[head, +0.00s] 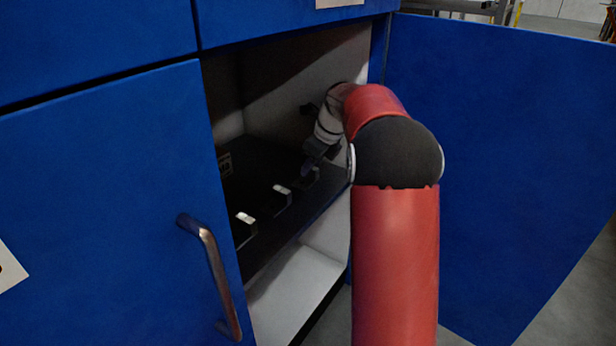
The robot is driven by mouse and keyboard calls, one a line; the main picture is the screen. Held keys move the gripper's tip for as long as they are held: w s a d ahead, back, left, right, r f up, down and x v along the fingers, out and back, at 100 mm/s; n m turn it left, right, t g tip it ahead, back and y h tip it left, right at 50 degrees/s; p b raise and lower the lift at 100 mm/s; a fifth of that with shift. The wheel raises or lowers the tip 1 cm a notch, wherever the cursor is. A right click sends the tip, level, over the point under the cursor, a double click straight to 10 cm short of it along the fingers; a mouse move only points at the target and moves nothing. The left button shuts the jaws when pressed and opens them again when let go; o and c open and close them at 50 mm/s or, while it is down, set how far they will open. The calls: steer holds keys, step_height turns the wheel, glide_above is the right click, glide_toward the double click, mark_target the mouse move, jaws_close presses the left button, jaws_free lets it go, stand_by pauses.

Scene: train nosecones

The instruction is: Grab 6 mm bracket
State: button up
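Small dark brackets with pale, shiny tops stand in a row on the black shelf (262,172) inside the open blue cabinet. The near bracket (246,217) is at the front left and the middle bracket (282,189) is farther back. A third bracket (315,174) seems to stand at the far end, close to my gripper. I cannot read which one is 6 mm. My gripper (308,168) reaches down into the cabinet at the far end of the row. Its fingers are small and dark against the shelf, so I cannot tell whether they hold or touch anything.
The open blue door (500,160) stands to the right of my arm. A closed blue door (105,200) with a metal handle (213,275) is on the left. A pale lower shelf (290,285) lies below, empty where visible. A small label (225,164) is at the black shelf's back left.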

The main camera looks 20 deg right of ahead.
jaws_close()
steer(key=shift+r, duration=0.15)
